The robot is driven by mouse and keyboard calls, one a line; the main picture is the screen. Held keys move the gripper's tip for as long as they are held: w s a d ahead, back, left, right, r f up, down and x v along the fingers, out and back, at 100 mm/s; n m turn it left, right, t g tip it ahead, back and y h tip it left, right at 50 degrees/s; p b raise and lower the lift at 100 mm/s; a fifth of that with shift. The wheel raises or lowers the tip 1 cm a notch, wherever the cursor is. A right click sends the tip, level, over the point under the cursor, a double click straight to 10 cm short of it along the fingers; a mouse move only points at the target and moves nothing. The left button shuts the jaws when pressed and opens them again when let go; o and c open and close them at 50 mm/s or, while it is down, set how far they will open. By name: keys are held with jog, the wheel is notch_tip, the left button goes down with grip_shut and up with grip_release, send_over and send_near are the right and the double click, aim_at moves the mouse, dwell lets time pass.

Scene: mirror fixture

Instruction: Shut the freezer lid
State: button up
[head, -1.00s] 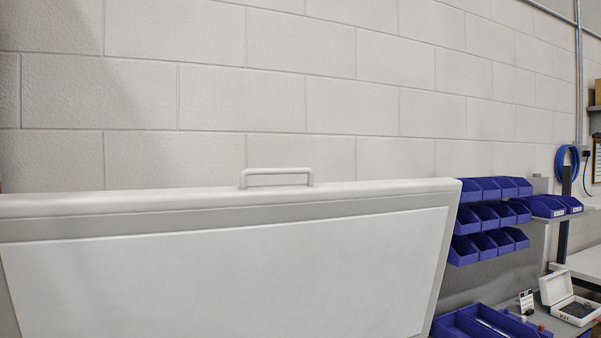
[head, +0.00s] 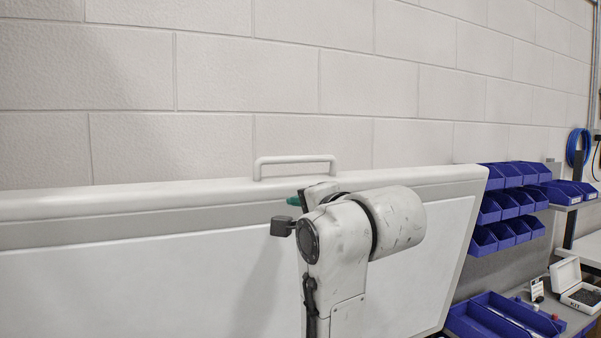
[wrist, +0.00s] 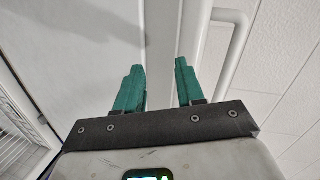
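The freezer lid (head: 130,280) stands raised in front of the block wall in the head view, its pale inner panel facing me. Its white bar handle (head: 295,160) sits on the top edge. In the wrist view the handle (wrist: 232,50) runs along the lid's edge, to the right of my gripper. My gripper (wrist: 160,75) has two green fingers, apart with nothing between them, pointing toward the lid near the handle. In the head view my arm covers part of the lid below the handle, and only a bit of green fingertip shows. I cannot tell whether the fingers touch the lid.
Blue bins (head: 505,205) hang on a rack to the right of the lid. Blue trays (head: 490,318) and a small white box (head: 572,290) lie on a bench at lower right. A white wire grille (wrist: 12,135) shows at the left of the wrist view.

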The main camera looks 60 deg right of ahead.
aim_at(302, 160)
jog(key=s+d+r+m+t+h, duration=0.1)
jog(key=s+r+m+h, duration=0.2)
jog(key=r, duration=0.6)
jog(key=shift+y, duration=0.3)
jog(key=p+x, duration=0.1)
jog(key=x, duration=0.4)
jog(key=p+x, duration=0.2)
jog(key=x, duration=0.3)
jog(key=shift+s+d, duration=0.1)
jog(key=shift+d, duration=0.25)
jog(key=shift+c, duration=0.2)
grip_shut()
